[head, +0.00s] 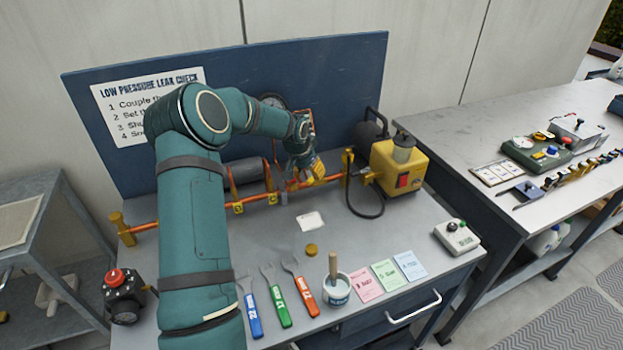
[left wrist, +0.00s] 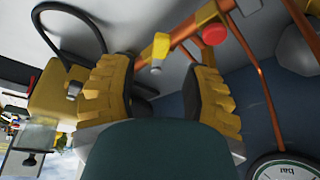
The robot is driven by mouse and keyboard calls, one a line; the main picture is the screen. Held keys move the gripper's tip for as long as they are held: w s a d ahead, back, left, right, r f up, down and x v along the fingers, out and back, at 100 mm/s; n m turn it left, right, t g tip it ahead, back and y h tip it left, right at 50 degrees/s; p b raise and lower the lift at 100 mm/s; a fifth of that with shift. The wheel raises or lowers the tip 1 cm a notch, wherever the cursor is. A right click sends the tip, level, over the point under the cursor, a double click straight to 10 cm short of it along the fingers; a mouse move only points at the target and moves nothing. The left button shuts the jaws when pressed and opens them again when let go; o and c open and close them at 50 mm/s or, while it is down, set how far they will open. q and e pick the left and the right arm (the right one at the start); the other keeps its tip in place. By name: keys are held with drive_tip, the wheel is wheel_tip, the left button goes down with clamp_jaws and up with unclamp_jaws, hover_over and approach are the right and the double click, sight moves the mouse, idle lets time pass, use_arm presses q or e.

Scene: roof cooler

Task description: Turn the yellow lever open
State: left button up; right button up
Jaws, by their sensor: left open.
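The yellow lever (left wrist: 160,48) shows in the left wrist view, beside a copper pipe (left wrist: 185,28) and ahead of my fingers. My left gripper (left wrist: 164,66) is open, with its two yellow-padded fingers to either side of the lever in the picture. I cannot tell whether they touch it. In the head view my left gripper (head: 303,172) is over the pipe run, in front of the blue back panel. The lever is hard to pick out there behind the gripper. My right gripper is not in view.
A red knob (left wrist: 214,34) sits close to the lever. A pressure gauge (left wrist: 285,170) is at the lower right. A yellow pump (head: 400,165) stands right of my gripper. Wrenches (head: 277,302), a white pot (head: 336,290) and coloured cards (head: 388,273) lie along the front.

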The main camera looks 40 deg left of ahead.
sight(312, 178)
use_arm(q)
drive_tip(key=shift+x, duration=2)
drive_tip(key=shift+o, duration=0.2)
clamp_jaws()
